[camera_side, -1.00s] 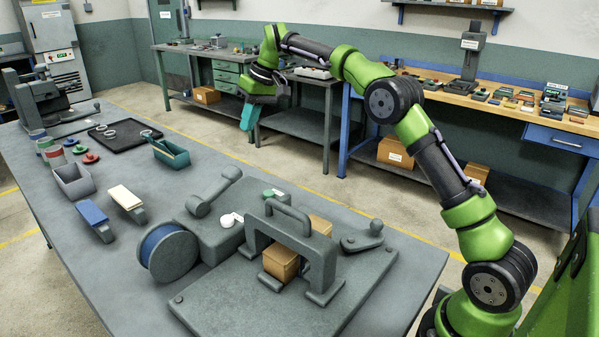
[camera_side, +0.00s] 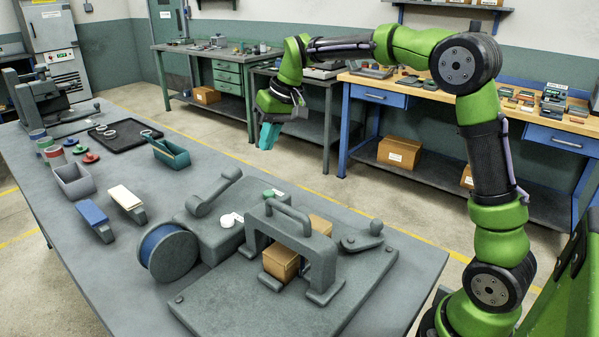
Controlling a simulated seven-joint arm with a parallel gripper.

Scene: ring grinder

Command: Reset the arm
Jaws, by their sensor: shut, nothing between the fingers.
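My gripper (camera_side: 268,136) hangs from my green and black arm at the upper middle of the view. Its teal fingers point down and are shut with nothing between them. It is in the air beyond the far edge of the grey worktable (camera_side: 215,170), apart from everything on it. On the table's near part stands a grey fixture (camera_side: 325,262) with an arched handle, and a brown block (camera_side: 281,262) sits under its arch.
A blue-sided spool (camera_side: 168,252), a grey open bin (camera_side: 73,180), a teal tray (camera_side: 170,154) and a black mat (camera_side: 122,136) with rings are on the worktable.

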